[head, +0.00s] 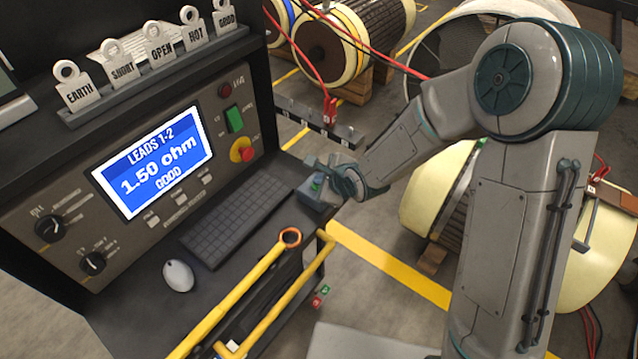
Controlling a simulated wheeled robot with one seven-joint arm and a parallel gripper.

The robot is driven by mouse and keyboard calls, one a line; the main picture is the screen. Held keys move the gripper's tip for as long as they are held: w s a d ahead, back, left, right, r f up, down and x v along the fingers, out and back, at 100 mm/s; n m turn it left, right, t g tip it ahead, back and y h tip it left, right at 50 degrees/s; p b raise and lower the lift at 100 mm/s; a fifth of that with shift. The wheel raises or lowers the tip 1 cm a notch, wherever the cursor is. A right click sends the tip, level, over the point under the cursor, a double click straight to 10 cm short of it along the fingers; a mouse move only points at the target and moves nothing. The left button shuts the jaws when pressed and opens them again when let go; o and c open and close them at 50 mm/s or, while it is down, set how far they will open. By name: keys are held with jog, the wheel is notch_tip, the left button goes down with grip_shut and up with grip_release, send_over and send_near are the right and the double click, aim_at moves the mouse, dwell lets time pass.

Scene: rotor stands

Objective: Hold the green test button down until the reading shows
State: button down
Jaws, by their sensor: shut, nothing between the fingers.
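The screen (155,163) on the console reads "LEADS 1-2", "1.50 ohm" and "GOOD" in white on blue. A small blue-grey box (312,196) with a green button (316,184) on top sits at the right end of the desk. My gripper (322,172) is shut and empty, right at this box and low over the button. It covers part of the box. I cannot tell whether a fingertip touches the button or how far the button is pressed.
A keyboard (236,219) and a mouse (178,275) lie on the desk. The panel has a green switch (234,119) and a red-and-yellow knob (242,150). Tags (160,52) stand in a rack above. A yellow rail (262,292) runs along the desk front. Rotors (345,40) stand behind.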

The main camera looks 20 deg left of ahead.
dwell(0.3)
jog(key=shift+r+p, duration=0.8)
jog(key=shift+p, duration=0.05)
notch_tip(320, 180, up, 5)
jog(key=p, duration=0.4)
jog(key=shift+r+p, duration=0.1)
jog(key=shift+p, duration=0.3)
